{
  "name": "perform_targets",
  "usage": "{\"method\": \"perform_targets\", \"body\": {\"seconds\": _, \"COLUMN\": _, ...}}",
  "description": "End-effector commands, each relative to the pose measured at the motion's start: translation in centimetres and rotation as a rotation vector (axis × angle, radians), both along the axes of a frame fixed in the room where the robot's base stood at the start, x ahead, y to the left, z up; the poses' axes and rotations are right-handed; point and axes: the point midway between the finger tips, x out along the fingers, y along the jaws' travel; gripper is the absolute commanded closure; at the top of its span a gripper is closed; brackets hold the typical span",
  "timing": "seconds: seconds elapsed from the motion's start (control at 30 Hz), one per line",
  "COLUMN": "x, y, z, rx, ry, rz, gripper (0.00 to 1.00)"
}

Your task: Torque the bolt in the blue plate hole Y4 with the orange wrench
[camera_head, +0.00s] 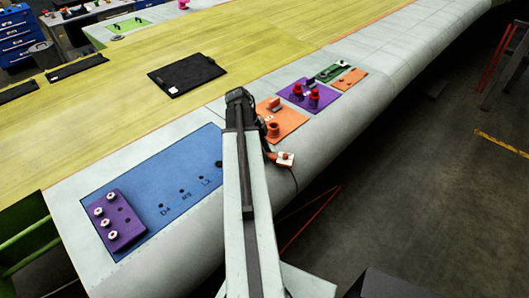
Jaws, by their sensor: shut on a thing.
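The blue plate (150,172) lies on the wing left of my arm, with a row of small holes and labels too small to read surely. I cannot pick out the Y4 label; the plate's right end is behind my arm. A dark round spot (219,164) shows at the plate's right, beside my arm; I cannot tell if it is the bolt. My gripper (284,158) shows in part right of my arm, over the wing's rounded edge. An orange piece there, apparently the orange wrench (272,156), is in its jaws. The fingertips are mostly hidden.
A purple block (124,226) with several white-topped pegs sits at the blue plate's left end. Right of my arm are an orange plate (290,121), a purple plate (322,102) with red parts, and a green plate (325,72). A black tray (186,73) lies behind.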

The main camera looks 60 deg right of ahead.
Motion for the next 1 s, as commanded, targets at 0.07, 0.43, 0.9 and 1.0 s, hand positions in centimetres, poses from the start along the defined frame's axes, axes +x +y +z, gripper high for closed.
{"method": "perform_targets", "body": {"seconds": 0.07, "x": 0.0, "y": 0.0, "z": -0.2, "rx": 0.0, "ry": 0.001, "rz": 0.0, "gripper": 1.0}}
{"method": "perform_targets", "body": {"seconds": 0.43, "x": 0.0, "y": 0.7, "z": -0.2, "rx": 0.001, "ry": 0.0, "rz": -0.048, "gripper": 1.0}}
{"method": "perform_targets", "body": {"seconds": 0.9, "x": -0.2, "y": 2.6, "z": -0.4, "rx": 0.001, "ry": 0.0, "rz": -0.21, "gripper": 1.0}}
{"method": "perform_targets", "body": {"seconds": 1.0, "x": -0.2, "y": 2.5, "z": -0.4, "rx": 0.0, "ry": 0.001, "rz": -0.208, "gripper": 1.0}}
